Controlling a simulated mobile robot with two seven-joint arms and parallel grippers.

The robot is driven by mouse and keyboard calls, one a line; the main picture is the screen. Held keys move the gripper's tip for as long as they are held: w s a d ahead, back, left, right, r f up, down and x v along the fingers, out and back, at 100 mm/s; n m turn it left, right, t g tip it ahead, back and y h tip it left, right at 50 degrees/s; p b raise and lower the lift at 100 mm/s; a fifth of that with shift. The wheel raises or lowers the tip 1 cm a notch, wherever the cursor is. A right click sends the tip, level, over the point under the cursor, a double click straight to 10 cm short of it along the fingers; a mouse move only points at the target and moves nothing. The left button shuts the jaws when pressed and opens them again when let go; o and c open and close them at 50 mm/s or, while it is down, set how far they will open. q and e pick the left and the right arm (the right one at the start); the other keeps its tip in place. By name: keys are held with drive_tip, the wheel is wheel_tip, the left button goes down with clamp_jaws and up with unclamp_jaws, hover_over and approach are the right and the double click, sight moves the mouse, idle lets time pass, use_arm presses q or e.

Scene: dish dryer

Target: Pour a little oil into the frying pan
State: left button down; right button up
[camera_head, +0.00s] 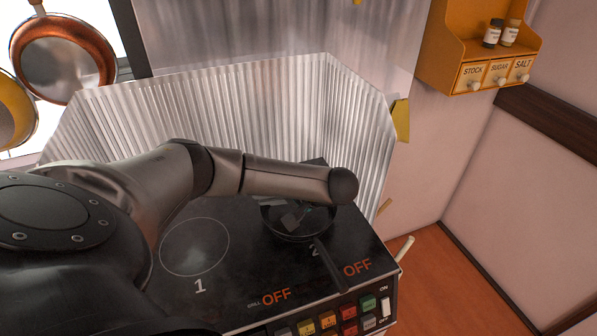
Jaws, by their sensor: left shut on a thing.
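The black frying pan (300,236) sits on the burner marked 2, with its handle pointing to the front right. My left arm reaches in from the left, and its rounded end hangs over the back of the pan. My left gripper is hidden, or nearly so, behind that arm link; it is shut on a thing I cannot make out. A small grey and teal shape (293,217) shows inside the pan outline; I cannot tell whether it is a reflection or something above the pan. No oil bottle can be made out. My right gripper is not in view.
The stove top (235,278) has an empty burner marked 1, and both displays read OFF. Coloured buttons (328,320) line its front. A corrugated metal splash guard (235,115) stands behind. An orange spice shelf (480,50) hangs at upper right; copper pans (65,60) hang at left.

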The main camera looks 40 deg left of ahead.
use_arm(q)
drive_tip(key=shift+a+r+y+p, duration=0.1)
drive_tip(key=shift+r+y+p, duration=0.6)
drive_tip(key=shift+p, duration=0.6)
idle(1.7)
drive_tip(key=shift+f, duration=0.2)
